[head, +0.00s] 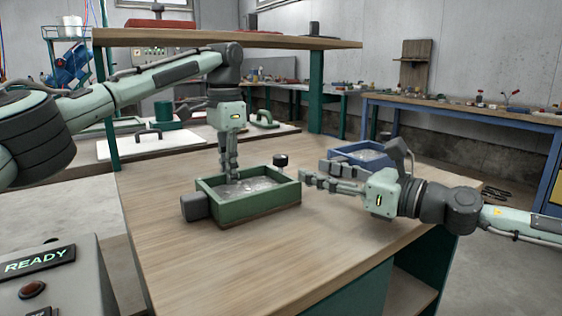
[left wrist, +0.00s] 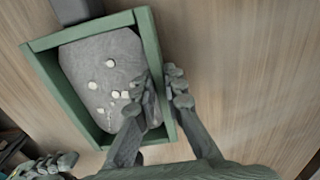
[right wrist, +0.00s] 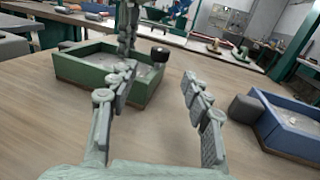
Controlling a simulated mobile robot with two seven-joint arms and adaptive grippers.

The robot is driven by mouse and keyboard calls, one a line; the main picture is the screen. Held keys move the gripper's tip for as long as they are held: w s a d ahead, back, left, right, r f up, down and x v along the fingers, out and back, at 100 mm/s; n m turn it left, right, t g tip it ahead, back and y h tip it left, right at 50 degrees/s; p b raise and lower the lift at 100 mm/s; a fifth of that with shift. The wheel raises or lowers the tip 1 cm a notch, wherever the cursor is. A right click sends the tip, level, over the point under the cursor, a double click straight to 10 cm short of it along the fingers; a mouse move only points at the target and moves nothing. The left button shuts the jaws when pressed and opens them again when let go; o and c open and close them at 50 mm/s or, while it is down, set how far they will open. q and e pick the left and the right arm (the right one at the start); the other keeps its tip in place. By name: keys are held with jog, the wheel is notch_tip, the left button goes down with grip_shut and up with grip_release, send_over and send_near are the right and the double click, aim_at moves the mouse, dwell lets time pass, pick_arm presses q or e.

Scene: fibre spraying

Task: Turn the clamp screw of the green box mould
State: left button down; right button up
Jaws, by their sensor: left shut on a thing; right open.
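The green box mould (head: 248,211) sits on the wooden table with grey material inside; it also shows in the left wrist view (left wrist: 68,105) and the right wrist view (right wrist: 85,72). A dark round knob, apparently the clamp screw (head: 280,160), stands at its right end; it shows in the right wrist view (right wrist: 160,54). My left gripper (head: 231,174) points down and is shut on the mould's far wall, one finger on each side (left wrist: 162,84). My right gripper (head: 313,174) is open and empty, right of the mould. Its spread fingers (right wrist: 158,84) face the knob, apart from it.
A blue box mould (head: 345,157) stands behind my right gripper, close to it. A dark grey block (head: 195,206) is at the green mould's left end. A raised wooden shelf (head: 225,40) spans the back. The table's front is clear.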

aim_at(286, 162)
jog(key=x, duration=1)
jog(key=shift+r, duration=0.1)
grip_shut()
